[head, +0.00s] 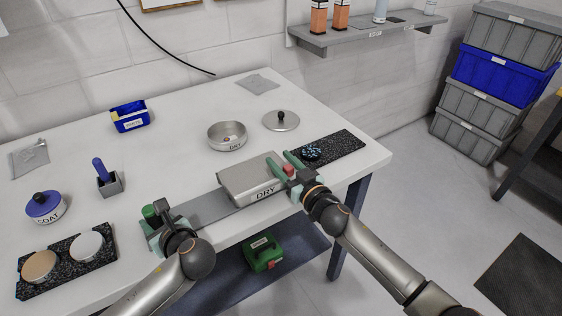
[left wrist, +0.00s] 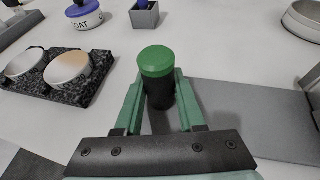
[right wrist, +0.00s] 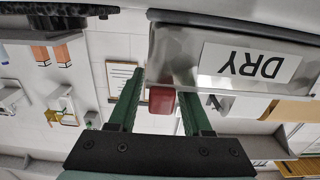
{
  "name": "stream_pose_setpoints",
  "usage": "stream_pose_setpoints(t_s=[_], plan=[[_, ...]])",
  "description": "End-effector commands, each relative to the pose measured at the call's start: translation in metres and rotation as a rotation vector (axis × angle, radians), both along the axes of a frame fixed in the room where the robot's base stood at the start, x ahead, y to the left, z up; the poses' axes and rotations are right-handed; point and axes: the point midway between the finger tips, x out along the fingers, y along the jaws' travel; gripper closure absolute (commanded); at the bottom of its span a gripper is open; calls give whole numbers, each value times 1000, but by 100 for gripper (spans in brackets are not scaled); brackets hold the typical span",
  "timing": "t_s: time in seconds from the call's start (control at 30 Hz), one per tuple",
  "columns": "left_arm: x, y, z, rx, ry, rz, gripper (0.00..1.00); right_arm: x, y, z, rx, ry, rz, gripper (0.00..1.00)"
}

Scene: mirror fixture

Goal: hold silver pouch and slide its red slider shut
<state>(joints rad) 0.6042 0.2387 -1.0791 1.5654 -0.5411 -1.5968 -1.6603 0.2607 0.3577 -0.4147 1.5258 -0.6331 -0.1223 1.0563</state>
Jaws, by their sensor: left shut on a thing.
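A silver box-like body labelled DRY (head: 252,178) sits on a flat grey plate (head: 203,208) near the table's front edge. A red block (head: 288,169) sticks out at its right end. It also shows in the right wrist view (right wrist: 162,100). My right gripper (head: 291,166) is open, with its fingers on either side of the red block and a visible gap on one side. My left gripper (head: 158,220) is shut on a black post with a green cap (left wrist: 156,62) at the plate's left end. Two flat silver pouches lie apart, at the far left (head: 28,158) and back (head: 258,84).
A round dish (head: 227,137), a lid (head: 281,120) and a black speckled mat (head: 340,146) lie behind and right. A blue bin (head: 130,117), a COAT pot (head: 44,207) and a black tray with two discs (head: 108,239) stand left. A green case (head: 262,252) is below.

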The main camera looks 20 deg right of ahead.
Motion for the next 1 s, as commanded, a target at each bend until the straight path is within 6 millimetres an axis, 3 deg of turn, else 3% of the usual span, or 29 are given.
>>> stream_pose_setpoints(t_s=[0.33,0.47,1.0], plan=[[0,1,0,2,0,1,100,-2,1,0,1,-1,2,43],[0,1,0,2,0,1,100,-11,-2,-1,2,1,2,43],[0,1,0,1,1,1,100,-99,-26,0,2,1,2,43]])
